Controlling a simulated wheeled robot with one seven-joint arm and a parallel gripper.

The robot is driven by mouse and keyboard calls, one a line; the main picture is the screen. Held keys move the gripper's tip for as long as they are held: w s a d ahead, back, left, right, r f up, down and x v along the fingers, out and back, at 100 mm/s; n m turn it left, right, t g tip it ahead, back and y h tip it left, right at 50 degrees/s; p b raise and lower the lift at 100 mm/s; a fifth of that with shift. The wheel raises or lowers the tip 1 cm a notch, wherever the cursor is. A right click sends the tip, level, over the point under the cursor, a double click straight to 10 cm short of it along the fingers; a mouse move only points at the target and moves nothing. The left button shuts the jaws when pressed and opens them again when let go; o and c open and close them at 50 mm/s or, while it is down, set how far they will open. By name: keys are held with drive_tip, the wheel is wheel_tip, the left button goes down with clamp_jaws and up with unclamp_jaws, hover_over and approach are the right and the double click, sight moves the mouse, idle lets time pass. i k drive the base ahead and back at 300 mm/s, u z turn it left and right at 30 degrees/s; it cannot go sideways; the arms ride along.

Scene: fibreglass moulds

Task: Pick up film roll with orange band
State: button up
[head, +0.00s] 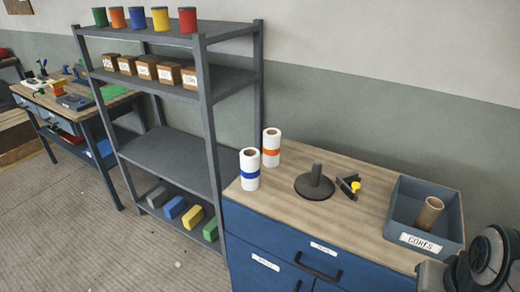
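The film roll with the orange band (271,142) stands upright on the wooden top of the blue cabinet (374,215), near its back left corner. It is white with a brown core showing at the top. A second white film roll with a blue band (250,164) stands upright in front of it and to its left, close by. Part of my arm shows at the bottom right, well away from the rolls. My gripper's fingers do not show.
Right of the rolls are a dark round base with an upright post (315,182) and a small black tool with a yellow knob (349,185). A grey bin labelled CORES (399,221) holds a cardboard tube (429,212). A grey shelf unit (207,115) stands left of the cabinet.

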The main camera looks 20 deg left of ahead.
sight(271, 138)
drive_tip(key=u, duration=2.65)
drive_tip(key=i, duration=2.4)
drive_tip(key=z, duration=3.2)
drive_tip(key=i, duration=0.55)
